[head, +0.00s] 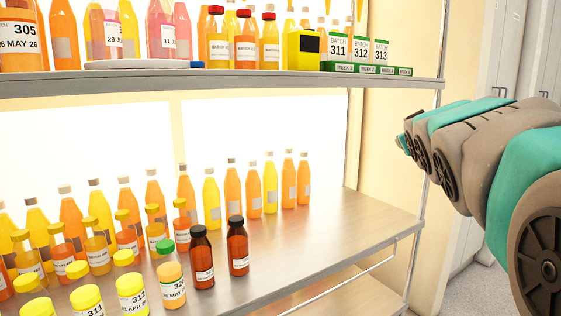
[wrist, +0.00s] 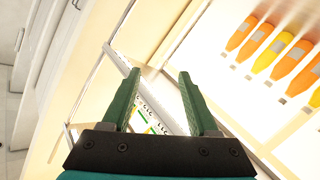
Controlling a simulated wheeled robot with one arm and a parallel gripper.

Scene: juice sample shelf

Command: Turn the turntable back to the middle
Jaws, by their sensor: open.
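The turntable seems to be the low white disc (head: 145,65) on the upper shelf at the left of the head view. Only its front rim shows clearly. Pink and orange bottles stand on or just behind it, and I cannot tell which. My gripper (wrist: 158,76) is open and empty in the wrist view, with two green fingers spread apart. The gripper is well to the right of the disc. The disc does not show clearly in the wrist view.
A yellow box (head: 303,50) with a black panel and a green labelled rack (head: 366,69) stand on the upper shelf. Many bottles crowd the lower shelf (head: 345,228); its right end is bare. A metal post (head: 432,130) stands at the shelf's right end.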

